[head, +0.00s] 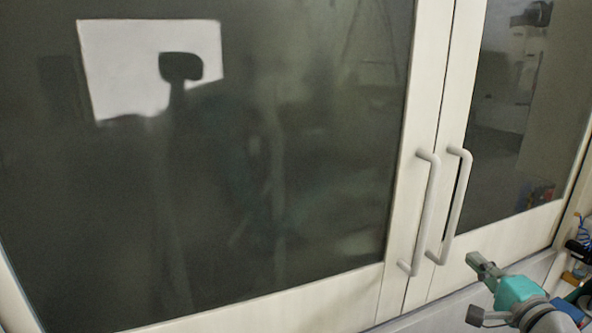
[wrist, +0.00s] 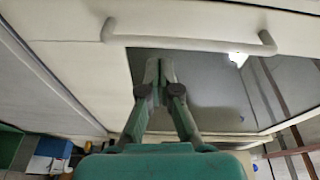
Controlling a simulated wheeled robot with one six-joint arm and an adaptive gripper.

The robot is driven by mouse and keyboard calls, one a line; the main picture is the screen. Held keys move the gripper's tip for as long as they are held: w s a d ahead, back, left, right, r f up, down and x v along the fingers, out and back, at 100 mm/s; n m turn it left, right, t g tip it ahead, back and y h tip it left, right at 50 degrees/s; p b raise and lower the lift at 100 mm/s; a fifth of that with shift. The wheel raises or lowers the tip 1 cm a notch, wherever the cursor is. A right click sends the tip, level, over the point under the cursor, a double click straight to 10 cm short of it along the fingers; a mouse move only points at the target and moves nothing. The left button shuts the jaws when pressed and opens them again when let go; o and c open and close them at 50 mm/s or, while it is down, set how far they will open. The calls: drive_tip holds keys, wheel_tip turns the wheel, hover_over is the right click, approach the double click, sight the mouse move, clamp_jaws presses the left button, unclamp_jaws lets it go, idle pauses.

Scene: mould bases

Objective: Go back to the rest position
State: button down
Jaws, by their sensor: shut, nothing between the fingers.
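My gripper (head: 483,264) is at the lower right of the head view, in front of the lower frame of the right cabinet door. It is shut and empty. In the wrist view my gripper (wrist: 159,68) points toward a door with a pale handle (wrist: 190,42). The fingertips lie below the handle in that picture and do not hold it. I cannot tell the exact distance between the fingertips and the door.
A left door handle (head: 428,212) and a right door handle (head: 458,205) stand side by side on two closed-looking glazed doors. The large left glass pane (head: 220,230) carries reflections. A blue box (wrist: 52,147) shows at the lower left of the wrist view.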

drive_tip(key=s+a+f+n+g+h, duration=0.15)
drive_tip(key=s+a+f, duration=0.35)
drive_tip(key=s+f, duration=0.5)
drive_tip(key=s+a+f+n+h, duration=0.2)
drive_tip(key=s+a+f, duration=0.45)
drive_tip(key=f, duration=0.85)
drive_tip(key=s+a+n, duration=0.2)
drive_tip(key=s+n, duration=0.2)
drive_tip(key=s, duration=0.6)
drive_tip(key=s+a+n+g+y, duration=0.1)
drive_tip(key=s+n, duration=0.3)
drive_tip(key=s, duration=0.6)
drive_tip(key=s+a+f+n+y, duration=0.1)
drive_tip(key=s+a+n, duration=0.3)
drive_tip(key=s, duration=0.5)
drive_tip(key=shift+s+g, duration=0.35)
drive_tip(key=shift+s, duration=0.05)
